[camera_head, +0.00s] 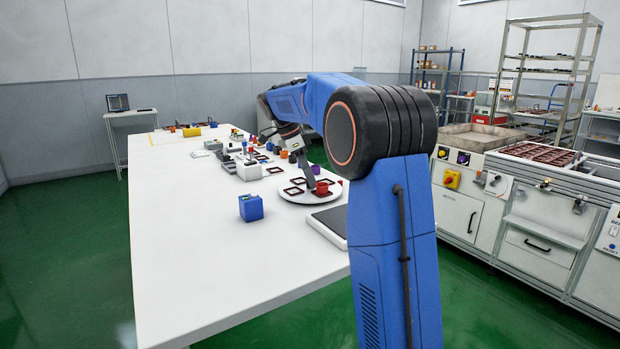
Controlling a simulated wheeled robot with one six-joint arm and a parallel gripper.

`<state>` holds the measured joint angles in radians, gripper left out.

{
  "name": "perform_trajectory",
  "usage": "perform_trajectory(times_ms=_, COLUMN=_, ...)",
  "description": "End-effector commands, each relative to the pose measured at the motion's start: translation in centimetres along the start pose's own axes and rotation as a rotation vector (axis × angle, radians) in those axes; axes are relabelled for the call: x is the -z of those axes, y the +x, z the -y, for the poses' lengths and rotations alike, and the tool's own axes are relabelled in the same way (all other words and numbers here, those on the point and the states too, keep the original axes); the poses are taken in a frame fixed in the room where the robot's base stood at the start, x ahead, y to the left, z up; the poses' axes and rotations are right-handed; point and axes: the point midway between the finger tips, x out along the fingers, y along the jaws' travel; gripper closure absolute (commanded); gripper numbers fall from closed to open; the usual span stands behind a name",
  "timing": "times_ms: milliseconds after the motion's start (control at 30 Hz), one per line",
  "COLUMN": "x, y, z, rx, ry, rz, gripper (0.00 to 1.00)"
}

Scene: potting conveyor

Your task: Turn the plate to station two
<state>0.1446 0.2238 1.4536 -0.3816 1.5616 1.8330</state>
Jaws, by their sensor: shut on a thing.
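The plate (291,199) is a round white disc on the long white table, near its right edge. Several dark red square frames (293,191) lie on it. A small red round piece (322,188) stands within a frame on the plate's right half. My gripper (314,183) reaches down over the plate from behind my arm. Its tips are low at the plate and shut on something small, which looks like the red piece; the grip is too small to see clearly. Station marks on the plate cannot be made out.
A blue box (251,208) stands left of the plate. A flat grey-topped pad (330,222) lies close in front of it. Small fixtures and pots (247,167) crowd the table behind. The table's near left part is clear. My arm hides part of the right side.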

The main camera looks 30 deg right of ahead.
Motion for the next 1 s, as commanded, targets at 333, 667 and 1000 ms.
perform_trajectory(times_ms=333, x=-0.02, y=-0.09, z=0.04, rx=-0.016, ry=0.045, rz=0.001, gripper=1.00)
perform_trajectory(times_ms=667, x=-0.03, y=-0.10, z=0.04, rx=-0.017, ry=0.049, rz=0.001, gripper=1.00)
perform_trajectory(times_ms=1000, x=-0.01, y=-0.06, z=0.03, rx=-0.018, ry=0.048, rz=0.001, gripper=0.72)
